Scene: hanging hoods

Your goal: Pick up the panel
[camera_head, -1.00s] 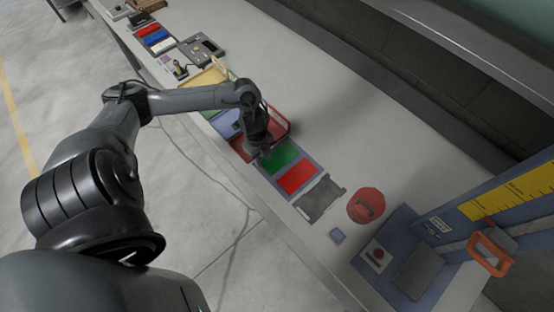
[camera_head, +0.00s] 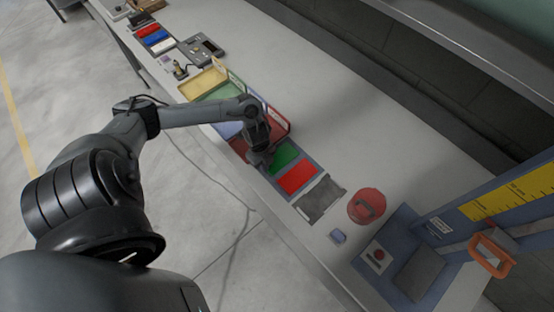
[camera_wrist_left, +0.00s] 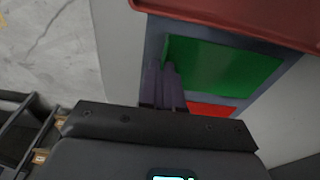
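Two flat panels lie side by side in a grey-blue tray (camera_head: 316,171) on the bench: a green panel (camera_head: 285,157) and a red panel (camera_head: 297,178). Which one the task means is not clear. My left gripper (camera_head: 261,164) points down at the left end of the green panel. In the left wrist view, its dark fingers (camera_wrist_left: 162,85) are close together at the raised edge of the green panel (camera_wrist_left: 215,68). Whether they pinch that edge cannot be told. Part of the red panel (camera_wrist_left: 212,110) shows beyond the fingers. My right gripper is not in view.
A red bin (camera_head: 279,125) stands right behind my left gripper, and its rim (camera_wrist_left: 230,20) shows close by. A dark grey plate (camera_head: 320,199), a round red object with a handle (camera_head: 366,206) and a blue fixture (camera_head: 409,262) lie to the right. The bench's rear is clear.

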